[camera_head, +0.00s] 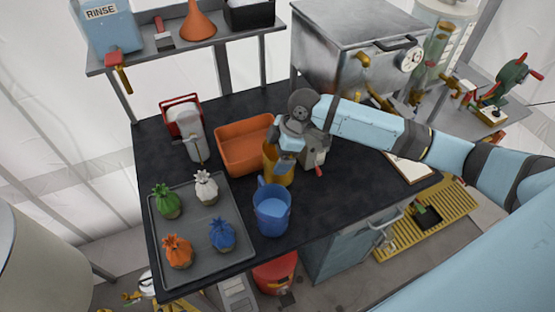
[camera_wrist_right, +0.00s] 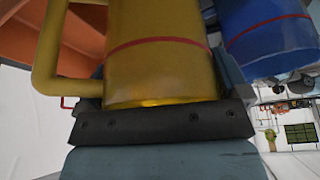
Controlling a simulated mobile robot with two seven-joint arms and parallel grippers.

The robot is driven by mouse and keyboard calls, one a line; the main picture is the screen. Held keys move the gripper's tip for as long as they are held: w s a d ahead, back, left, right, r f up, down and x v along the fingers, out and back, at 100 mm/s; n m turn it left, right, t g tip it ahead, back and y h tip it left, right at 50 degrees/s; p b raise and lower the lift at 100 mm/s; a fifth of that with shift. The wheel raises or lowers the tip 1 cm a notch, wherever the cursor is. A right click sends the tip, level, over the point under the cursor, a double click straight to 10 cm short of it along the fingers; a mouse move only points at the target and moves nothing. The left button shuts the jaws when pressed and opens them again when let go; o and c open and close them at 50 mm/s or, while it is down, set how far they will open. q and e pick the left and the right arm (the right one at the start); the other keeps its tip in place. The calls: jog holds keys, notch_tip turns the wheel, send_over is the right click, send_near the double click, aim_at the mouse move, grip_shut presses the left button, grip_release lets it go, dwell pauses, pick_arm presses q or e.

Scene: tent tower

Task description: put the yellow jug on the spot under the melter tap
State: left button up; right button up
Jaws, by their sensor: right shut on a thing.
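The yellow jug (camera_head: 279,172) is on or just above the dark bench, between the orange tub and the blue jug; I cannot tell if it touches the bench. My right gripper (camera_head: 287,152) is shut on it and hides its upper part. In the right wrist view the yellow jug (camera_wrist_right: 160,60) fills the middle between the fingers, with a red line around it and its handle to the left. A steel box with a dial (camera_head: 345,50), seemingly the melter, stands at the back right with a brass tap (camera_head: 363,62). My right arm hides the area below it. My left gripper is out of view.
The blue jug (camera_head: 271,212) stands close in front. The orange tub (camera_head: 243,147) is just behind left. A grey tray (camera_head: 207,255) with several tied bundles lies at left. A red-framed jug-like container (camera_head: 187,130) stands behind it. A clipboard (camera_head: 410,168) lies right.

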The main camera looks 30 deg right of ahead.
jog(key=shift+f, duration=1.7)
jog(key=shift+f, duration=0.15)
jog(key=o, duration=0.6)
